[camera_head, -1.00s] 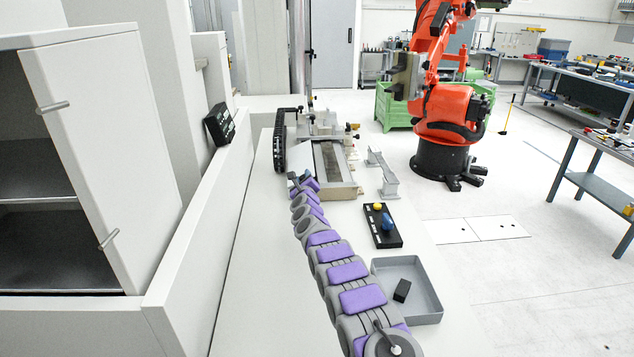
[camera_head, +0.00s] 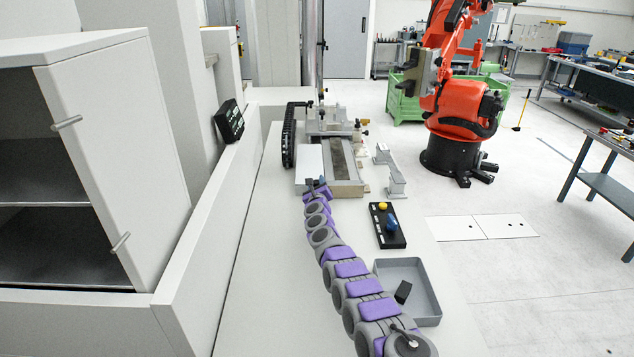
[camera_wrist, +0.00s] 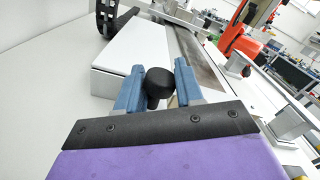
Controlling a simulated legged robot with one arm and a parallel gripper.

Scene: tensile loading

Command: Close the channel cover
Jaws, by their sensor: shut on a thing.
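The channel (camera_head: 342,160) is a long slot with a dark floor in the machine bed on the bench, and it lies uncovered over the length I see. It also shows in the wrist view (camera_wrist: 199,60). The white channel cover (camera_head: 309,163) lies flat along the left side of the slot, and it fills the upper left of the wrist view (camera_wrist: 140,62). My gripper (camera_wrist: 159,90), with blue fingers, is shut on a black round knob (camera_wrist: 159,83) at the near end of the cover. In the head view my gripper (camera_head: 318,185) is small.
A black cable chain (camera_head: 288,135) stands left of the cover. Grey brackets (camera_head: 393,178) stand to the right. Nearer are a black button box (camera_head: 387,232) and a grey tray (camera_head: 430,298) with a small black block. The bench is bare left of my arm.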

